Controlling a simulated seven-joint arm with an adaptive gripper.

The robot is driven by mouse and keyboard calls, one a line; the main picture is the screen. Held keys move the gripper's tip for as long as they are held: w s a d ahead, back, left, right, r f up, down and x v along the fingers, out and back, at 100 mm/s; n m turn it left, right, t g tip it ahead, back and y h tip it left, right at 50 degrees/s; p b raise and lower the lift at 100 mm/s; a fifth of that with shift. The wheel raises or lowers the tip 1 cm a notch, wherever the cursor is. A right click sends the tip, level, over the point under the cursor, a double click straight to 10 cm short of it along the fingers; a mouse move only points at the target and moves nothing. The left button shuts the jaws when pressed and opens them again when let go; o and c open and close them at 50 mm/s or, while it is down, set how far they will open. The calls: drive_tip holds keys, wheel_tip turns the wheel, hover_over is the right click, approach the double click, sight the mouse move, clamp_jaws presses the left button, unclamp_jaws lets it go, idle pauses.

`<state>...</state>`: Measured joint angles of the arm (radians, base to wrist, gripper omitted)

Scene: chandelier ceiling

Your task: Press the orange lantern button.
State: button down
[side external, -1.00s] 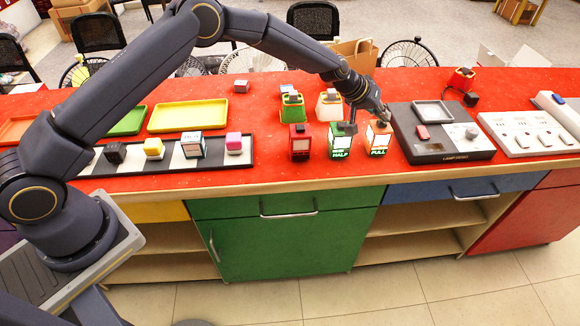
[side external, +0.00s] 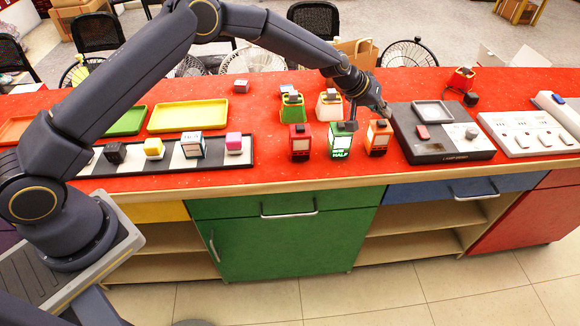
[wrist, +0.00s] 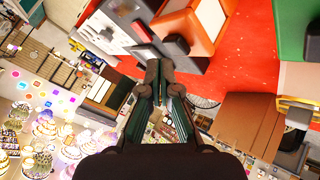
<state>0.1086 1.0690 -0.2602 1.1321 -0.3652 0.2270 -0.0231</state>
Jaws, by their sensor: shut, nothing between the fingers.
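The orange lantern (side external: 379,140) stands upright on the red counter, at the right of a row with a green lantern (side external: 341,142) and a red lantern (side external: 300,143). Its front looks orange and unlit, while the green lantern glows with the word HALF. My gripper (side external: 385,112) is shut and empty, just above and behind the orange lantern's top. In the wrist view the orange lantern (wrist: 193,30) lies beyond my fingertips (wrist: 153,70), with a dark button (wrist: 176,46) close to them. I cannot tell whether they touch it.
A dark lamp panel (side external: 455,148) lies directly right of my gripper, and a white switch panel (side external: 520,138) farther right. Two more lantern-like items, green (side external: 292,108) and cream (side external: 330,105), stand behind the row. A tray with several cubes (side external: 215,158) is at left.

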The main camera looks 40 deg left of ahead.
drive_tip(key=shift+r, duration=3.05)
drive_tip(key=shift+a, duration=0.1)
wheel_tip(320, 180, up, 11)
drive_tip(key=t, duration=0.2)
hover_over(380, 122)
drive_tip(key=a, duration=0.2)
drive_tip(key=s+a+r, duration=0.2)
drive_tip(key=r, duration=0.4)
drive_tip(key=s+a+r, duration=0.2)
drive_tip(key=s+r, duration=0.1)
drive_tip(key=r, duration=0.3)
drive_tip(key=s+a+r+m+t+y, duration=0.1)
drive_tip(key=s+a+r, duration=0.25)
drive_tip(key=s, duration=0.35)
drive_tip(key=s+a+r+y, duration=0.1)
drive_tip(key=s+a+r, duration=0.25)
drive_tip(key=s, duration=0.25)
drive_tip(key=s+a+y, duration=0.1)
drive_tip(key=s+a, duration=0.3)
drive_tip(key=s, duration=0.7)
drive_tip(key=s+a+f+g+y, duration=0.1)
drive_tip(key=s+a+f+g, duration=0.1)
drive_tip(key=s+f, duration=0.6)
drive_tip(key=s+a+f+m+g+y, duration=0.1)
drive_tip(key=s+a+f+g, duration=0.1)
drive_tip(key=s+f, duration=0.6)
drive_tip(key=shift+s+a+g, duration=0.4)
drive_tip(key=shift+s+g, duration=0.2)
drive_tip(key=shift+s, duration=0.3)
